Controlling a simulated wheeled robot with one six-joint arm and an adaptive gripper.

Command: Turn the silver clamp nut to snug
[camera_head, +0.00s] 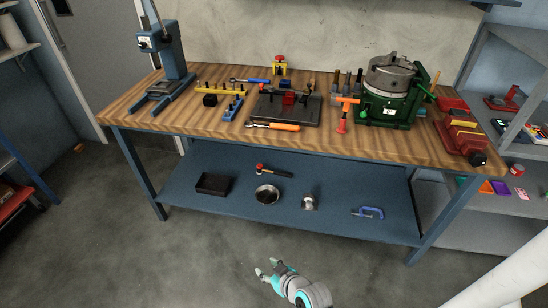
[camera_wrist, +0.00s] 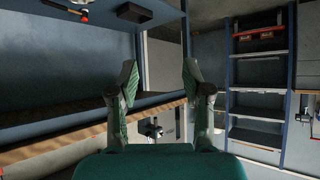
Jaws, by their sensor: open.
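No silver clamp nut can be made out for certain; it is too small or hidden. A dark fixture plate (camera_head: 264,111) with a red block (camera_head: 289,99) and small dark parts on it lies mid-bench. A round silver-topped machine with a green base (camera_head: 388,112) stands at the bench's right. My gripper (camera_head: 267,267) is low over the floor in front of the bench, well away from both. In the wrist view my gripper (camera_wrist: 160,85) is open, with nothing between its green-padded fingers.
The wooden bench (camera_head: 190,117) holds a blue press (camera_head: 170,60), an orange-handled wrench (camera_head: 275,126) and a red vise (camera_head: 462,135). Its blue lower shelf (camera_head: 230,210) holds a black tray, a round dish and a blue C-clamp. Floor before it is clear.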

